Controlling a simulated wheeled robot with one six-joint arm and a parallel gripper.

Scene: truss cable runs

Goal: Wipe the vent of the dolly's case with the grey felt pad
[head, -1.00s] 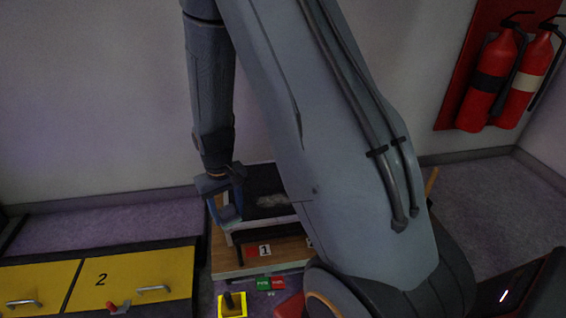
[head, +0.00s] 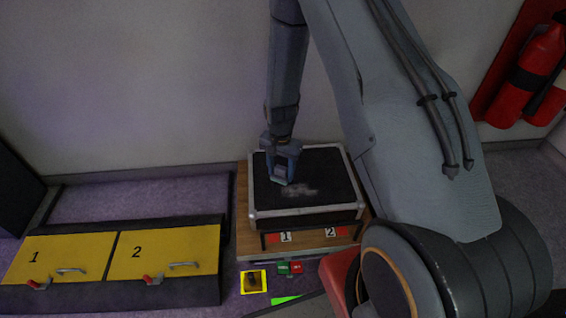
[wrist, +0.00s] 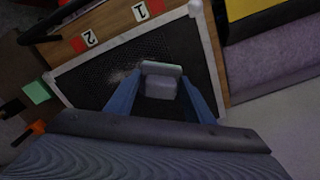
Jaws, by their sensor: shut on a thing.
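The dolly (head: 244,222) is a wooden platform carrying a dark case with a pale metal frame (head: 252,199). The case's top is a black mesh vent (head: 323,168), with a pale dusty smudge (head: 298,190) near its middle. My gripper (head: 283,178) is over the left part of the vent. In the wrist view my gripper (wrist: 162,92) has its blue fingers shut on the grey felt pad (wrist: 161,70), right beside the smudge (wrist: 122,76). I cannot tell whether the pad touches the vent. The pad's underside is hidden.
Yellow lids marked 1 (head: 45,258) and 2 (head: 160,252) lie at the left. Red and green blocks (head: 290,267) and a yellow-framed black knob (head: 253,281) are in front of the dolly. A red fire extinguisher (head: 533,75) hangs at the right. My arm hides the area right of the case.

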